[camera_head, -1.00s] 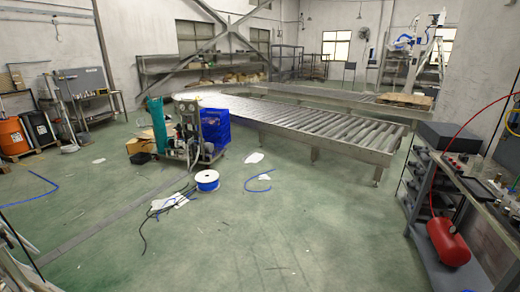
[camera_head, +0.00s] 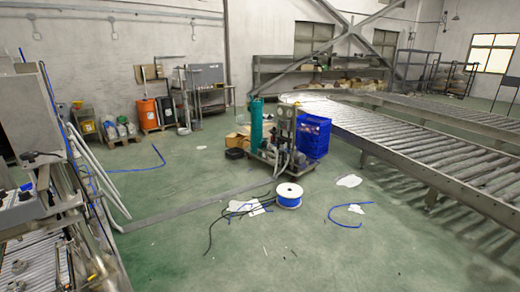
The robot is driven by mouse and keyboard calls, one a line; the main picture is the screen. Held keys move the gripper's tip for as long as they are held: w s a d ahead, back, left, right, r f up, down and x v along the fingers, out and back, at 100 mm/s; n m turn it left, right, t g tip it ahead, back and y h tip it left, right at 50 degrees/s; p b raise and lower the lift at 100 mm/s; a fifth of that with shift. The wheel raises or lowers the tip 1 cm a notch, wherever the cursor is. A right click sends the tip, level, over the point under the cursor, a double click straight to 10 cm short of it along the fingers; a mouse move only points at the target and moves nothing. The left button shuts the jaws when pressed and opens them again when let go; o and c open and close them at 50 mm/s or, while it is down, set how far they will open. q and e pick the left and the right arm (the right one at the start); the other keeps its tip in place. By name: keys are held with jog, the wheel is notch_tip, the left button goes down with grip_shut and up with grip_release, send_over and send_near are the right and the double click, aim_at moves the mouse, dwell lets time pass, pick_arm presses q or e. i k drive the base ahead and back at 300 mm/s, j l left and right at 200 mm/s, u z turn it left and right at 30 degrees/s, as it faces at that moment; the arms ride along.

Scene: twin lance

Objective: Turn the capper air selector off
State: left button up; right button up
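A machine with a grey housing (camera_head: 28,115) stands at the left edge of the head view. A light grey panel (camera_head: 18,205) with small dark knobs or buttons sits low on it. The knobs are too small to tell which, if any, is the capper air selector, or how one is set. Neither of my grippers is in view.
A wheeled cart (camera_head: 283,140) with a green cylinder and a blue crate (camera_head: 312,138) stands mid-room. A roller conveyor (camera_head: 430,150) runs along the right. A cable spool (camera_head: 289,196) and loose hoses lie on the floor. Open green floor (camera_head: 330,255) lies in front.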

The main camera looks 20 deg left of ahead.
aim_at(28, 186)
jog(key=i+u, duration=0.15)
jog(key=u, duration=0.3)
jog(key=i+u, duration=0.2)
jog(key=u, duration=0.25)
jog(key=i+l+u, duration=0.1)
jog(key=u, duration=0.35)
jog(key=i+l+u, duration=0.15)
jog(key=u, duration=0.3)
jog(key=i+l+u, duration=0.15)
jog(key=u, duration=0.25)
jog(key=i+l+u, duration=0.1)
jog(key=l+u, duration=0.2)
jog(key=u, duration=0.15)
jog(key=l+u, duration=0.2)
jog(key=u, duration=0.25)
jog(key=i+l, duration=0.05)
